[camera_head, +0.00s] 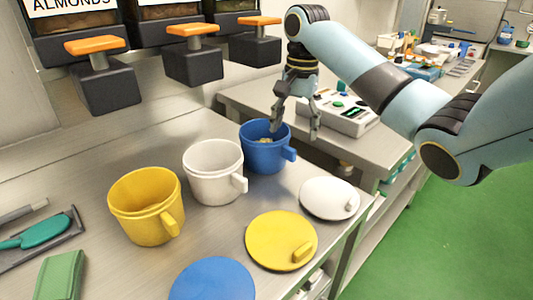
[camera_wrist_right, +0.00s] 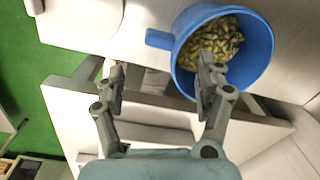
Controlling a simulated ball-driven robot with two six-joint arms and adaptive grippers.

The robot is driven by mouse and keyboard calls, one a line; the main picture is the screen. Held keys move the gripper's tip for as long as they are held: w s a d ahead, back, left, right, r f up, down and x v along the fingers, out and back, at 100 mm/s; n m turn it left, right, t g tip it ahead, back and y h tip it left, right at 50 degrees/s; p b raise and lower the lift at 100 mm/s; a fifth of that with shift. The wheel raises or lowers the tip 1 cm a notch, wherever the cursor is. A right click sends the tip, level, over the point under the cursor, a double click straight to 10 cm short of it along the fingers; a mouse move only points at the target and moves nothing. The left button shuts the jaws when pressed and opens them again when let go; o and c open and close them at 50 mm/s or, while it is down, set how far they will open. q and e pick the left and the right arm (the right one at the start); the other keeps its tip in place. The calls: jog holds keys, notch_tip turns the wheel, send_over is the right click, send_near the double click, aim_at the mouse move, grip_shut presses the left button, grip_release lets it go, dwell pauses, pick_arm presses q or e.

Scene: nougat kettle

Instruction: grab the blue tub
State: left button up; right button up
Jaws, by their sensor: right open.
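The blue tub (camera_head: 262,155) stands upright on the metal table, at the right end of a row of tubs, its handle pointing right. In the right wrist view the blue tub (camera_wrist_right: 258,52) shows nut-like pieces inside, and its handle points left. My right gripper (camera_head: 296,130) is open above the tub's right side. In the wrist view my right gripper (camera_wrist_right: 160,72) has one finger over the tub's near rim and the other outside it, below the handle. I cannot tell whether either finger touches it. My left gripper is not in view.
A white tub (camera_head: 212,180) stands close left of the blue one, then a yellow tub (camera_head: 140,212). White (camera_head: 325,200), yellow (camera_head: 268,240) and blue (camera_head: 212,282) lids lie in front. Dispensers (camera_head: 108,90) hang behind. A device with buttons (camera_head: 345,112) stands on the neighbouring counter.

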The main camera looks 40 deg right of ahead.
aim_at(270, 149)
jog(key=f, duration=0.4)
jog(key=shift+w+a, duration=0.1)
jog(key=shift+w, duration=0.15)
jog(key=shift+f, duration=0.35)
jog(key=shift+c, duration=1.1)
jog(key=c, duration=0.7)
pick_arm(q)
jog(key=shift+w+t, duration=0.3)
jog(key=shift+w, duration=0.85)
pick_arm(e)
grip_shut()
